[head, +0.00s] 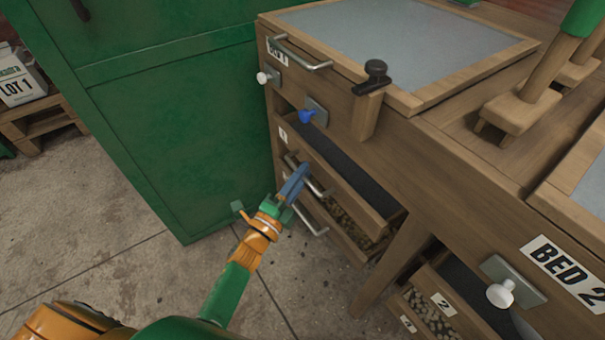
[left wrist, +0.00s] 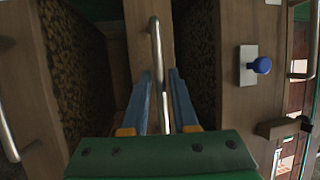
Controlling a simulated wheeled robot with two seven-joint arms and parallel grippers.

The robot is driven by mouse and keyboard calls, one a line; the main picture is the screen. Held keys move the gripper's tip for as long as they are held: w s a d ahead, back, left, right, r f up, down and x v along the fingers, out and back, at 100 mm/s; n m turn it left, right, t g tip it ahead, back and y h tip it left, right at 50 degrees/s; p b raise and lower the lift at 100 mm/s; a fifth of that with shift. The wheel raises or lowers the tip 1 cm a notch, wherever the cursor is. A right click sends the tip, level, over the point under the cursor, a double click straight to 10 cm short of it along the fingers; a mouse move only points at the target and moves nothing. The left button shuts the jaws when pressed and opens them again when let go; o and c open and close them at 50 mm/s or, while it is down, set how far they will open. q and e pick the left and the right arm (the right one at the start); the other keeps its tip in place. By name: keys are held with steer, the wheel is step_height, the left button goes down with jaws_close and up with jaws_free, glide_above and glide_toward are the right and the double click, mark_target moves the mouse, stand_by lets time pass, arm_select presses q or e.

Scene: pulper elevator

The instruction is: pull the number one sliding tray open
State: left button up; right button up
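The number one sliding tray (head: 355,192) is the upper wooden tray under bed 1, with a "1" label (head: 283,134) at its left end. Its interior looks dark from the head view. Its metal bar handle (head: 317,187) is partly hidden by my left gripper (head: 300,174). In the left wrist view the handle (left wrist: 155,40) runs between the two blue fingers of my left gripper (left wrist: 160,75), with a narrow gap visible, so the fingers look open around it. I cannot tell whether either finger touches it. My right gripper is not in view.
A lower tray with brown contents (head: 346,216) and its own handle (head: 305,219) sits just below. A blue knob (head: 307,115) and a white knob (head: 264,77) stick out above. A green cabinet (head: 180,120) stands close on the left. The floor in front is clear.

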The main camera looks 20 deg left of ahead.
arm_select(q)
steer(key=shift+w, duration=0.1)
steer(key=shift+c, duration=0.2)
jaws_close()
steer(key=shift+r, duration=0.1)
stand_by(1.1)
